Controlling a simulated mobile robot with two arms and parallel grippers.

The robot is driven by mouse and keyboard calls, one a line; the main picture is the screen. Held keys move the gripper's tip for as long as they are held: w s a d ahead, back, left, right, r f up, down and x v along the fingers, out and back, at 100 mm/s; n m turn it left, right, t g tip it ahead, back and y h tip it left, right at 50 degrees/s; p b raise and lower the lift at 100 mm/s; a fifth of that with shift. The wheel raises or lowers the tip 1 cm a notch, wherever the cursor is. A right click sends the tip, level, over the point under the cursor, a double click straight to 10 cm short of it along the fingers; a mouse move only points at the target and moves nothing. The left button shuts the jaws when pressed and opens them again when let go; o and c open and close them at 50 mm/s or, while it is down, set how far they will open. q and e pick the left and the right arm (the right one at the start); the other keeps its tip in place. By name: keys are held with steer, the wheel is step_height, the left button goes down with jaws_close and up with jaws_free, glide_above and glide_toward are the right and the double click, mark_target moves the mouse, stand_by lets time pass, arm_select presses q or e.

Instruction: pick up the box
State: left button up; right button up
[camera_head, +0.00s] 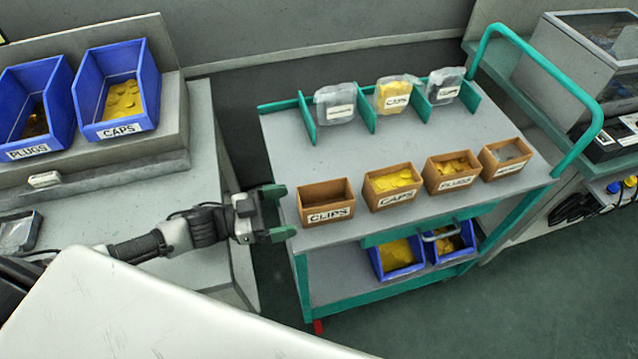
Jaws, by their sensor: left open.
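Several small open brown boxes stand in a row on the cart's top. The one labelled CLIPS (327,215) is at the left end and looks empty inside. To its right are the CAPS box (393,199) and the PLUGS box (453,184), both with yellow pieces. The rightmost box (506,169) holds greyish contents, and its label is too small to read. My left gripper (282,212) is open and empty, at the cart's left edge just left of the CLIPS box and apart from it. My right gripper is not in view.
The grey-topped cart (330,155) has green rails and a tall handle (560,85). Bags (335,105) stand between green dividers behind the boxes. Blue bins (397,268) sit on its lower shelf. Blue PLUGS (35,110) and CAPS (117,88) bins stand on the left bench.

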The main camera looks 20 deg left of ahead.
mark_target(317, 202)
arm_select(q)
steer(key=shift+w+d, duration=0.15)
steer(key=shift+w, duration=0.15)
steer(key=x, duration=0.2)
steer(key=p+x, duration=0.1)
steer(key=x, duration=0.1)
steer(key=p+x, duration=0.1)
steer(key=x, duration=0.1)
steer(key=shift+d+r, duration=0.2)
steer(key=shift+r, duration=0.15)
steer(key=shift+w+d, duration=0.15)
steer(key=shift+d, duration=0.2)
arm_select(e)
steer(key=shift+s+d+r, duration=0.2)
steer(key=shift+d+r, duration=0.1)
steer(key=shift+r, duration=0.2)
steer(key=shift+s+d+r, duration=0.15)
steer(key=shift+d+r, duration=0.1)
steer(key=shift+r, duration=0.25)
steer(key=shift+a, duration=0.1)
arm_select(q)
steer(key=c, duration=1)
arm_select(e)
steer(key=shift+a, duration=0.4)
